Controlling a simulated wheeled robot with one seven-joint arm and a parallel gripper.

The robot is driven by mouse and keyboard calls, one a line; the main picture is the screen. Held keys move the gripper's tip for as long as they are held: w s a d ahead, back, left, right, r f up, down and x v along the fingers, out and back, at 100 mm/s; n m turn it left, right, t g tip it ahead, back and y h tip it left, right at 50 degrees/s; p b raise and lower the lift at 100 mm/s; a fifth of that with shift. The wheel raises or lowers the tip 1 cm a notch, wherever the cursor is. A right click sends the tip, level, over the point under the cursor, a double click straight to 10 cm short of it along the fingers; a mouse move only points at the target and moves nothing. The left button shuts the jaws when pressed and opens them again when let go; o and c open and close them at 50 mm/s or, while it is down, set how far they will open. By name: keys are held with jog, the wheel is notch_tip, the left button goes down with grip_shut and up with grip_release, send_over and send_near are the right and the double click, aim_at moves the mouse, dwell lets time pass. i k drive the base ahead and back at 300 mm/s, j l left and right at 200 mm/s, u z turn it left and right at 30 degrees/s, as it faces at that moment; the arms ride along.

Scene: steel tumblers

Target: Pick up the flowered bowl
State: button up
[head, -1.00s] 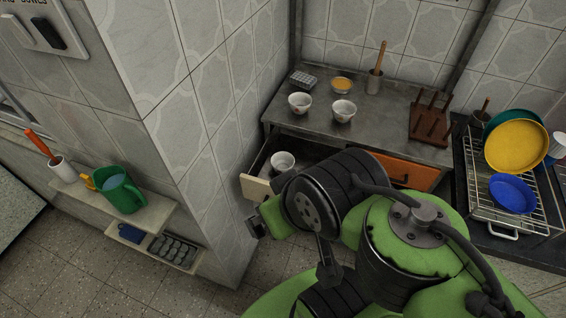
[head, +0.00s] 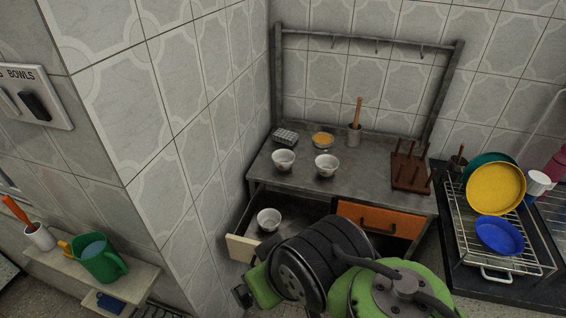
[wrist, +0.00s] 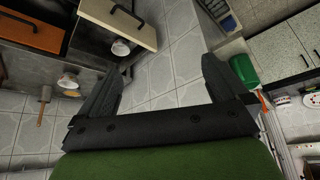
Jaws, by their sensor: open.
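In the head view a white bowl with reddish marks (head: 283,160) stands on the steel counter at left. A second white bowl with faint marks (head: 327,165) stands to its right. A third white bowl (head: 269,219) sits in the open drawer (head: 243,249) below; its pattern is too small to tell. I cannot tell for sure which one is the flowered bowl. In the wrist view my gripper (wrist: 160,82) is open and empty, its fingers wide apart. The drawer bowl (wrist: 121,47) and a red-marked bowl (wrist: 68,82) show beyond the left finger, apart from it.
The counter also holds a grey grid-topped block (head: 285,137), an orange-filled bowl (head: 323,139), a pestle holder (head: 354,134) and a peg rack (head: 410,170). A dish rack with plates (head: 497,268) stands right. A tiled wall corner and a shelf with a green jug (head: 98,260) are left.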

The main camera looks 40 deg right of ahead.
aim_at(283, 159)
jog(key=i+l+u, duration=0.15)
jog(key=i+u, duration=0.15)
jog(key=u, duration=0.15)
jog(key=i+l+u, duration=0.2)
jog(key=u, duration=0.3)
jog(key=i, duration=0.05)
